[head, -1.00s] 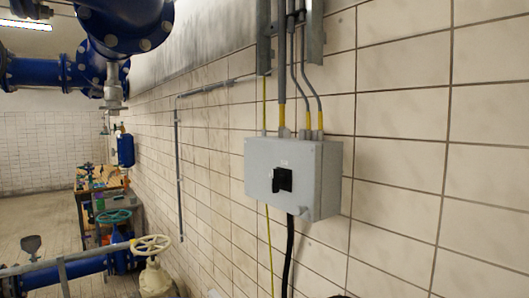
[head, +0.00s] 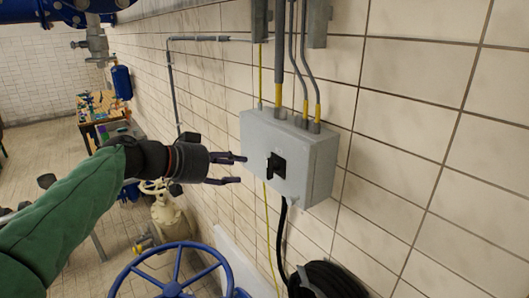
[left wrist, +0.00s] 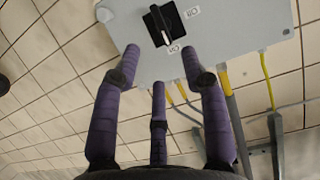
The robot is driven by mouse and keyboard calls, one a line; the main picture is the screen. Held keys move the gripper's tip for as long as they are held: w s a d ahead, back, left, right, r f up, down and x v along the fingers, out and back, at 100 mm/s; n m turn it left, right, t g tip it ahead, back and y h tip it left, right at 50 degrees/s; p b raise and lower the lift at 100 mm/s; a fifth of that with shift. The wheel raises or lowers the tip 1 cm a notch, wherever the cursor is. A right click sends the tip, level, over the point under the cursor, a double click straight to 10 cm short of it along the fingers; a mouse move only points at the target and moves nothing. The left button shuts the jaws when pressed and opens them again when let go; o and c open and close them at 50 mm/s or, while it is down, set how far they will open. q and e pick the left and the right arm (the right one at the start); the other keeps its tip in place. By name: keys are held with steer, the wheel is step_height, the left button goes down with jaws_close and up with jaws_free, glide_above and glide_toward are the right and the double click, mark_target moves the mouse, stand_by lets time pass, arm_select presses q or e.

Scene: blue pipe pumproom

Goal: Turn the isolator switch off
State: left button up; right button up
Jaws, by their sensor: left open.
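The isolator switch is a black rotary handle (head: 276,165) on the front of a grey box (head: 318,165) fixed to the tiled wall. In the left wrist view the handle (left wrist: 163,22) is at the top, beyond my fingertips, with small white labels beside it. My left gripper (head: 242,169) comes in from the left in the head view. Its purple fingers are spread open and empty, just left of the handle and apart from it. In the left wrist view the fingers (left wrist: 160,75) point up toward the box. My right gripper is not in view.
Grey conduits with yellow sleeves (head: 305,105) enter the box from above. A black cable (head: 282,225) hangs below, near a coiled black hose (head: 328,280). A blue handwheel (head: 172,287) stands below my left arm. A workbench (head: 100,108) is at the far left.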

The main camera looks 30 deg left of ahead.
mark_target(268, 166)
arm_select(q)
steer(key=p+x, duration=0.1)
steer(key=x, duration=0.2)
steer(key=p+x, duration=0.1)
steer(key=x, duration=0.2)
steer(key=r+p+x, duration=0.1)
steer(key=x, duration=0.2)
steer(key=shift+w+d, duration=0.1)
steer(key=shift+d, duration=0.15)
steer(key=shift+w+d+f, duration=0.15)
steer(key=shift+w+f, duration=0.15)
steer(key=shift+w, duration=0.15)
jaws_close()
